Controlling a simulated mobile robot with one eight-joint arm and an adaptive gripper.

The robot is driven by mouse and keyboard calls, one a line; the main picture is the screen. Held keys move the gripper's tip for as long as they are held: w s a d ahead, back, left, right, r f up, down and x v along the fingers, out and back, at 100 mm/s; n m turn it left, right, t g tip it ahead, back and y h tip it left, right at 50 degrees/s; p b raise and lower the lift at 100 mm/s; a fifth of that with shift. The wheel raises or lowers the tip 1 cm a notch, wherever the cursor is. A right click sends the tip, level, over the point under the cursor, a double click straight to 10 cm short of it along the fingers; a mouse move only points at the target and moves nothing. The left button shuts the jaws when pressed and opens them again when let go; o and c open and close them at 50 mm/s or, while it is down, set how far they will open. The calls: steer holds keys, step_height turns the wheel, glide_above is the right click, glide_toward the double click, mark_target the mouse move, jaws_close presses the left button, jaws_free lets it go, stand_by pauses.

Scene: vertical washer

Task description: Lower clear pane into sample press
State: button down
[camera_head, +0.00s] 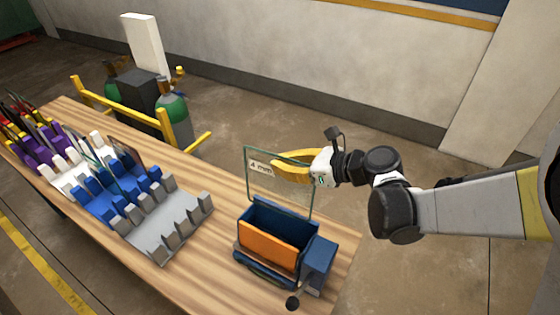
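A clear pane (283,193) with a "4 mm" label stands roughly upright above the sample press. My gripper (280,169) has its yellow fingers at the pane's upper part and appears shut on it. The sample press (315,262) is a dark blue open-topped box with an orange front panel, near the table's right end. The pane's lower edge is close to the back of the press opening; I cannot tell whether it is inside or just above it.
A wooden table (225,263) carries grey (160,242), blue, white and purple slotted racks on the left, several holding panes. Behind the table stand green cylinders (172,108) in a yellow rail frame. Bare tabletop lies between the grey rack and the press.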

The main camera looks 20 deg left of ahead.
mark_target(280, 203)
step_height(280, 203, down, 17)
steer(key=b, duration=1.3)
steer(key=shift+w+r+b, duration=0.15)
steer(key=shift+b, duration=0.25)
steer(key=c, duration=1.5)
jaws_free()
steer(key=shift+c, duration=0.2)
steer(key=shift+r, duration=0.1)
